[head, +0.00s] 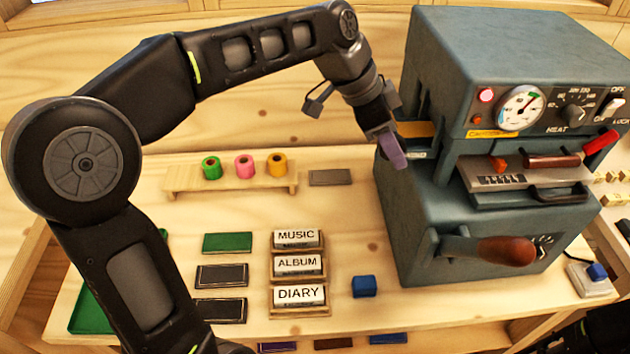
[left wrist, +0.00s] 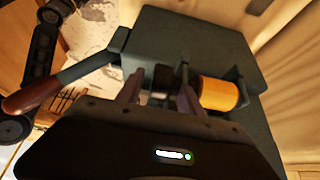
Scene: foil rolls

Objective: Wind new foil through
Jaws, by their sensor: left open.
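The grey-green foil machine (head: 490,75) stands at the right of the table. My left gripper (head: 393,152) is at its left side, fingers pointing down, close to the machine wall. In the left wrist view the left gripper (left wrist: 160,90) is open, with a pale and dark part of the machine showing between its fingers. A gold foil roll (left wrist: 220,94) sits in the machine just right of the fingers. In the head view an orange-gold strip (head: 416,129) shows at the machine's left side. Green (head: 211,167), pink (head: 245,166) and orange (head: 277,163) rolls stand on a low wooden rack (head: 230,183).
The crank handle (head: 507,251) sticks out of the machine's front. MUSIC, ALBUM and DIARY type blocks (head: 298,266) lie mid-table, beside dark and green book covers (head: 222,275). A blue block (head: 364,286) lies near the machine. A blue button (head: 597,271) is at the right.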

